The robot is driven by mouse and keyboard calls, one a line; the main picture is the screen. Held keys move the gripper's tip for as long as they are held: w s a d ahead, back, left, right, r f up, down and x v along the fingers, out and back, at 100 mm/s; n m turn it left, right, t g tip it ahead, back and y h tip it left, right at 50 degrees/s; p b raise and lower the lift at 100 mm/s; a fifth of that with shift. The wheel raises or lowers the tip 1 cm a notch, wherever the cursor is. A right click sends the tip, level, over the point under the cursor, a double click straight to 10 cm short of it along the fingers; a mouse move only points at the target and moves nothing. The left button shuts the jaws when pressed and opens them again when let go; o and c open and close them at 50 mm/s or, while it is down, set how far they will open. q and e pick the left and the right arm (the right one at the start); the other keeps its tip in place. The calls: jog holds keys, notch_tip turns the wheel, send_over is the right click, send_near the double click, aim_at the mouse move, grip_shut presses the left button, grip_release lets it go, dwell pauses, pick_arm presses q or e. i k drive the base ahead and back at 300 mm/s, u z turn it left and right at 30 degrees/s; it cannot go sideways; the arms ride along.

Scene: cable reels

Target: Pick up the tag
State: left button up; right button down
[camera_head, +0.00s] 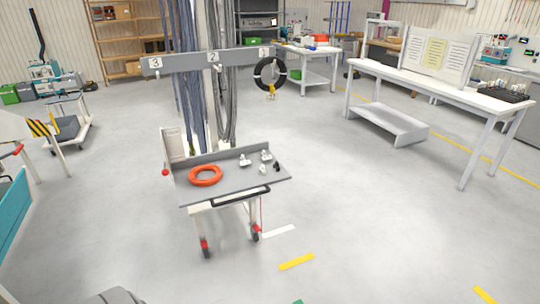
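A small yellow-orange piece that looks like a tag (271,90) hangs at the lower part of a black cable coil (261,80). The coil hangs at the right end of a grey beam (235,61) marked 3, 2 and 1, under number 1. The tag is too small to read. An orange-red ring-shaped coil (205,182) lies on the grey top of a wheeled cart (231,182). Neither of my grippers shows in this view.
Small white and dark fittings (264,158) sit on the cart's right side. A long white workbench (437,83) stands at the right, a smaller table (306,50) behind.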

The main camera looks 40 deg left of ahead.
aim_at(266, 157)
jog(key=u, duration=0.5)
jog(key=i, duration=0.65)
jog(key=u, duration=0.9)
jog(key=i, duration=0.25)
jog(key=u, duration=0.3)
